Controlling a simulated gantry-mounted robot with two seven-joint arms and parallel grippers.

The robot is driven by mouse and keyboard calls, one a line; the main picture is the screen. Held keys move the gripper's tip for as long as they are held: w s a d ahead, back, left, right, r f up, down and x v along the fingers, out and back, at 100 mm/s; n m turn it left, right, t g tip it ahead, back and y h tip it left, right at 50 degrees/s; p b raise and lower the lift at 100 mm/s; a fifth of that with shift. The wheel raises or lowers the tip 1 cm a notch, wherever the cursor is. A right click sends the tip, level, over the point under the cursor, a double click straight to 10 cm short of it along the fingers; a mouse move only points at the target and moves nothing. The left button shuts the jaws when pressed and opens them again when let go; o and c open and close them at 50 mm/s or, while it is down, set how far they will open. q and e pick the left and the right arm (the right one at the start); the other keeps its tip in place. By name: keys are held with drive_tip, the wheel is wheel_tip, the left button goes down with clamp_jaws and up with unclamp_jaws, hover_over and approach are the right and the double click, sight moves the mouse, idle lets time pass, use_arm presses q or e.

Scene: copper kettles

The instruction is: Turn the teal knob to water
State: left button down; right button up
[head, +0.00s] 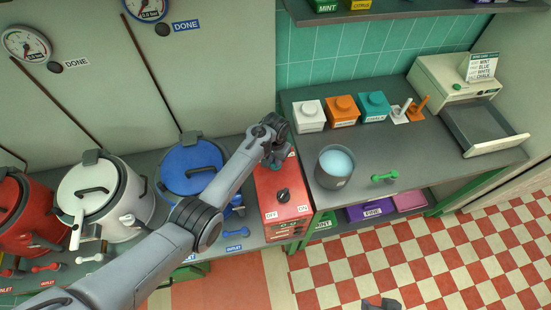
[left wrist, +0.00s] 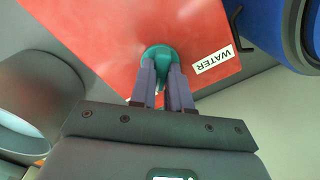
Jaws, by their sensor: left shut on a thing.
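The teal knob (left wrist: 157,54) sits on the top face of a red box (head: 284,213), beside a white WATER label (left wrist: 212,62). My left gripper (left wrist: 163,72) is shut on the knob, one finger on each side of it. In the head view my left gripper (head: 274,160) reaches the back of the red box and hides most of the knob. The knob's pointing direction is hard to tell. A small grey part at the bottom edge of the head view looks like my right gripper (head: 381,304); its jaws are unclear.
A black knob (head: 283,196) with OFF and ON labels is nearer on the box. A blue kettle (head: 193,168) stands close left, with white (head: 100,190) and red kettles beyond. A grey pot (head: 335,168) of pale blue liquid and a green scoop-like tool (head: 385,176) are right.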

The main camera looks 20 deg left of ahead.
use_arm(q)
drive_tip(key=n+p, duration=0.1)
drive_tip(key=n, duration=0.2)
drive_tip(key=shift+r+n+p, duration=0.1)
drive_tip(key=shift+n+p, duration=0.25)
drive_tip(key=shift+n, duration=0.05)
drive_tip(key=n, duration=0.4)
drive_tip(key=shift+n+p, duration=0.3)
drive_tip(key=shift+p, duration=0.05)
drive_tip(key=n, duration=0.4)
drive_tip(key=n+b, duration=0.1)
drive_tip(key=n, duration=0.4)
drive_tip(key=shift+n, duration=0.3)
drive_tip(key=c, duration=1.1)
unclamp_jaws()
